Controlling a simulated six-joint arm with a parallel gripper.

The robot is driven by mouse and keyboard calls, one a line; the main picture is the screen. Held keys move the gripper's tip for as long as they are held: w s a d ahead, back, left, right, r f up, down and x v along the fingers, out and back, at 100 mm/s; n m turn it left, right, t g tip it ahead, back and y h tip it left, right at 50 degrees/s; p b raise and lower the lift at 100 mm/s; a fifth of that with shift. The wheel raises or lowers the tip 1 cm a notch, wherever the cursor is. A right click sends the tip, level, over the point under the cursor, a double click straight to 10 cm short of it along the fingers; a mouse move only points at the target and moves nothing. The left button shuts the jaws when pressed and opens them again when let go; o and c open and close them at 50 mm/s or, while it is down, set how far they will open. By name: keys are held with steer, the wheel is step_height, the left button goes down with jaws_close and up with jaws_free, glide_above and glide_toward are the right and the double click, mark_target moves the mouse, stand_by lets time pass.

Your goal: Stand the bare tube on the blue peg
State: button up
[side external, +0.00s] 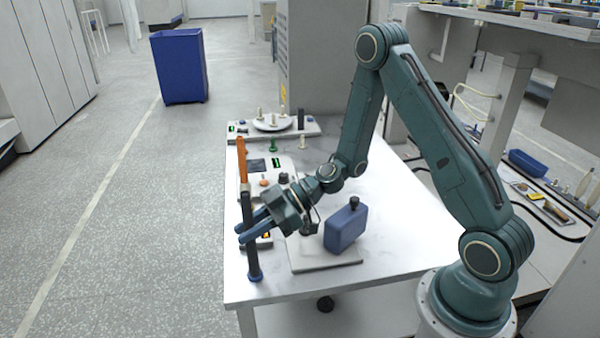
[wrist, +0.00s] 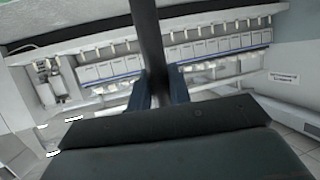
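My gripper (side external: 243,233) is at the left edge of the table in the side view, its blue fingers on either side of a dark upright tube (side external: 248,207). The fingers appear closed on the tube, which also shows between the fingertips in the wrist view (wrist: 150,40). The tube's lower end is close to the tabletop; I cannot tell whether it touches. An orange length (side external: 242,158) shows directly above the dark part; I cannot tell whether it is the same piece or stands behind.
A blue container with a black cap (side external: 346,228) stands on a pale pad (side external: 310,264) right of my gripper. Behind are a control panel (side external: 262,168), a green peg (side external: 272,145), and a round plate with small pegs (side external: 271,126). The table's front right is clear.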

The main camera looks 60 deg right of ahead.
steer(key=o, duration=0.5)
steer(key=shift+o, duration=0.2)
steer(key=v, duration=1.3)
steer(key=shift+d+r, duration=0.15)
steer(key=shift+d, duration=0.2)
steer(key=shift+s, duration=0.2)
